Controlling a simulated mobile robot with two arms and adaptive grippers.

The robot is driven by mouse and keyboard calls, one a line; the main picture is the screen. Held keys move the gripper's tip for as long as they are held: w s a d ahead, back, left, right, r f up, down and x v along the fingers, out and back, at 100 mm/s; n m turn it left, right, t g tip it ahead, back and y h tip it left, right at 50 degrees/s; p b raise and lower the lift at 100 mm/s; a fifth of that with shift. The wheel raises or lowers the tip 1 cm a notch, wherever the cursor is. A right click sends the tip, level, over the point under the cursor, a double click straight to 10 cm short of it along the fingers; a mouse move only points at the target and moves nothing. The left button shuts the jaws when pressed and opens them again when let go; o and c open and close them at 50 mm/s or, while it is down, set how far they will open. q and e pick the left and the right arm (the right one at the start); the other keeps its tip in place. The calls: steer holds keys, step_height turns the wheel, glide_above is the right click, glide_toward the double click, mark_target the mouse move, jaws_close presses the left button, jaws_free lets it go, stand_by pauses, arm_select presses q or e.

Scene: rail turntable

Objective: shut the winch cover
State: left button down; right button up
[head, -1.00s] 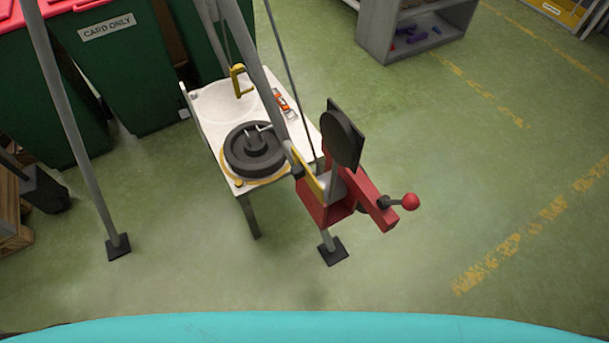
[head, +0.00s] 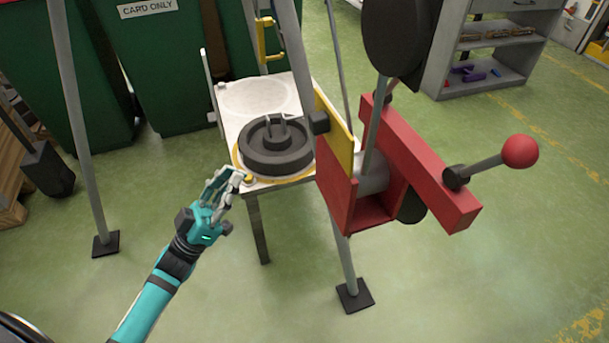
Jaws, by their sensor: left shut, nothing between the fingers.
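The red winch (head: 420,165) is mounted on a grey tripod leg, with a yellow side plate (head: 335,135) and a crank ending in a red ball (head: 519,151). A dark plate with a round black face (head: 400,35) stands raised above the winch, partly cut off by the top edge; it looks like the cover, standing open. My left gripper (head: 238,180) is shut and empty, left of the winch and in front of the table's near corner, apart from the winch. My right gripper is not in view.
A white table (head: 228,115) carries a black weight stack (head: 275,147) behind my left gripper. Tripod legs stand at the left (head: 75,120) and below the winch (head: 346,255). Green bins and a grey shelf (head: 490,80) are behind. The floor at right is clear.

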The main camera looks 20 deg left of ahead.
arm_select(q)
steer(key=w+d+r+m+g+h, duration=0.2)
steer(key=d+r+m+g+h, duration=0.2)
steer(key=d+r, duration=0.6)
steer(key=shift+w+d+r+m+h, duration=0.15)
steer(key=shift+w+m+h, duration=0.2)
steer(key=shift+h, duration=0.25)
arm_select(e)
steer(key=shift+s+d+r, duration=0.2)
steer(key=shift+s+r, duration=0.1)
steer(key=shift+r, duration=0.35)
